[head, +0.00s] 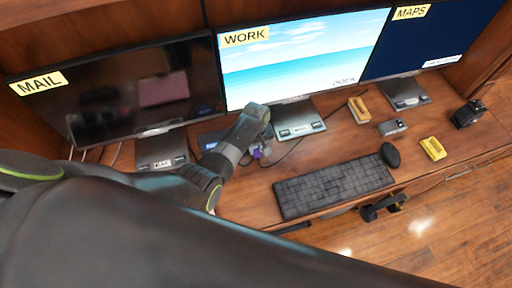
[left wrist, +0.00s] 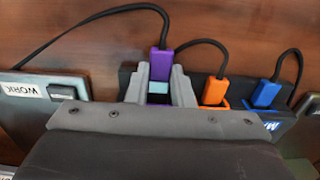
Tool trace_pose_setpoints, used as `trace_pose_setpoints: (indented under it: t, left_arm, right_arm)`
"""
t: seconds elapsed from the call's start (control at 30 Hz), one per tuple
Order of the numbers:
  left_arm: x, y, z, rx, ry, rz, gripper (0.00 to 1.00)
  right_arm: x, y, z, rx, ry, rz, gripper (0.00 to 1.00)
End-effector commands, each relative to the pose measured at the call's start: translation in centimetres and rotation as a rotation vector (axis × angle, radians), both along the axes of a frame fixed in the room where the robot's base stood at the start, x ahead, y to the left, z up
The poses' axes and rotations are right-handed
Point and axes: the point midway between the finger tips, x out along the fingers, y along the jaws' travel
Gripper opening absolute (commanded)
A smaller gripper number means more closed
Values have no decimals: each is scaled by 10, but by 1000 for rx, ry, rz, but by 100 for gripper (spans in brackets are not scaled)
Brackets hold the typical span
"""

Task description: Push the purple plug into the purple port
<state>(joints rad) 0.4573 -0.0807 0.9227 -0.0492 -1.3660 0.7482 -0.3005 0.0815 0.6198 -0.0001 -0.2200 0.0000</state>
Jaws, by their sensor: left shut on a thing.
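The purple plug (left wrist: 161,62) shows in the left wrist view between the fingers of my left gripper (left wrist: 160,82), its black cable looping off to the left. My left gripper is shut on it. A pale metal tip (left wrist: 158,88) shows between the plug body and the purple port (left wrist: 157,99), lined up with it. The port sits in a dark hub (left wrist: 128,78) and is partly hidden by the gripper. In the head view my left gripper (head: 262,138) is over the desk below the WORK monitor, with a bit of purple (head: 256,153) beside it. My right gripper cannot be made out.
An orange plug (left wrist: 215,91) and a blue plug (left wrist: 266,94) sit in the hub to the right of the purple one. A keyboard (head: 333,184), mouse (head: 390,155) and yellow item (head: 433,148) are on the desk (head: 240,200). Monitor stands (head: 298,119) rise behind.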

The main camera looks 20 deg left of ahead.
Motion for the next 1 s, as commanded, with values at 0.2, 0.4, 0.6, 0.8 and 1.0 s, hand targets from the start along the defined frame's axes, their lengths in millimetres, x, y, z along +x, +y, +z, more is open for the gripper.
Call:
trace_pose_setpoints:
  t: [0.2,0.4,0.6,0.8,1.0]
  left_arm:
    - [0,0,1,0,0,0,0]
    - [0,0,0,0,0,0,0]
    - [1,1,0,0,0,0,0]
    - [5,3,0,1,-1,0,0]
    - [9,7,0,1,0,0,0]
  right_arm:
    - [0,0,4,0,-1,0,36]
    - [1,0,4,0,-1,0,36]
    - [1,1,3,1,-1,0,36]
    - [1,2,0,2,-1,-1,36]
    - [1,2,-2,3,-1,-1,36]
